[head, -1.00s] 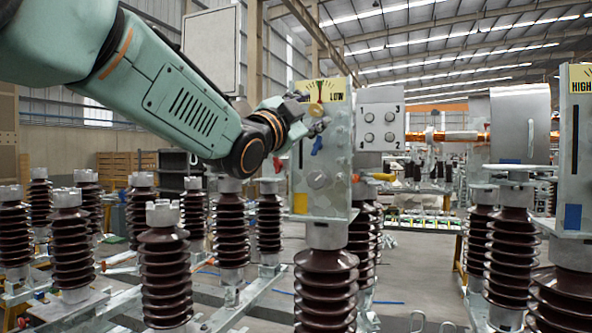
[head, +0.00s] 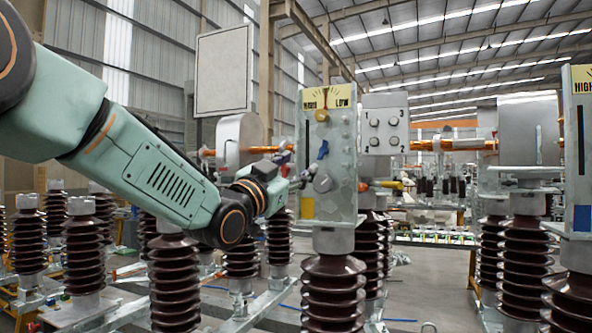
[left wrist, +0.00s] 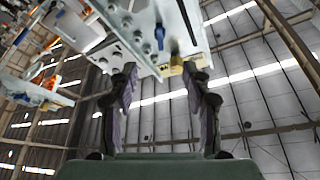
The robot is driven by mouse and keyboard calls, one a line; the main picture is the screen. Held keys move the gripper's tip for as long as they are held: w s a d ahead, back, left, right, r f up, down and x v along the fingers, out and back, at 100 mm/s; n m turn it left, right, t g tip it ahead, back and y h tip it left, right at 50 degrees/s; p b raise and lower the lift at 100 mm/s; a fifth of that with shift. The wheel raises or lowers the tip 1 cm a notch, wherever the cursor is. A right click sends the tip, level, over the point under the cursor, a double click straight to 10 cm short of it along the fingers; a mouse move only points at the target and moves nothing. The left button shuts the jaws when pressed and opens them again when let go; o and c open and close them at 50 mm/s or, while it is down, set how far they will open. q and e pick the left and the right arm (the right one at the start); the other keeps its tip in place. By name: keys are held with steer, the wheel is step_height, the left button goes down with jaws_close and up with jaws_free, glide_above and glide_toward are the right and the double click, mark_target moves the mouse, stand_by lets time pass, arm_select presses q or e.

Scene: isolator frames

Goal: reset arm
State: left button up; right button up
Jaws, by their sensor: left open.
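The near isolator panel (head: 340,195) is a pale upright box on a brown ribbed insulator. At its top is a yellow HIGH/LOW gauge (head: 343,97) with a round gold knob (head: 322,116) below it. A blue handle (head: 322,151) is on its front. My left gripper (head: 297,172) is at the panel's left side, lower than the gold knob, and looks small and partly hidden behind its wrist. In the left wrist view its two dark fingers (left wrist: 165,88) are spread with nothing held between them. The panel (left wrist: 135,25) shows beyond the fingertips. My right gripper is not in view.
A second HIGH panel (head: 578,150) stands at the right edge. A grey box with numbered bolts (head: 384,125) is behind the near panel. Several brown ribbed insulators (head: 68,240) stand below my left arm. Open floor shows at the lower middle.

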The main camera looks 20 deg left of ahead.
arm_select(q)
steer(key=s+f+n+g+y+b, duration=0.2)
steer(key=f+n+g, duration=0.15)
steer(key=f, duration=1.45)
steer(key=s+f+n+g+y+b, duration=0.1)
steer(key=s+f+n+g, duration=0.3)
steer(key=f, duration=1.4)
steer(key=s+f+g+b, duration=0.1)
steer(key=s+f+g, duration=0.3)
steer(key=f, duration=0.5)
steer(key=s+d+f+g+y+b, duration=0.1)
steer(key=s+f+b, duration=0.1)
steer(key=s+f, duration=0.65)
steer(key=s+f+g+b, duration=0.1)
steer(key=s+f+g, duration=0.2)
steer(key=f, duration=0.7)
steer(key=s+f+g+b, duration=0.2)
steer(key=s+f, duration=0.6)
steer(key=s, duration=0.4)
steer(key=s+f+g+b, duration=0.2)
steer(key=s+f+g, duration=0.2)
steer(key=s+f, duration=0.4)
steer(key=s, duration=0.3)
steer(key=shift+s+n+y+b, duration=0.3)
steer(key=shift+s+n+b, duration=0.05)
steer(key=shift+b, duration=0.05)
steer(key=shift+d+f, duration=0.1)
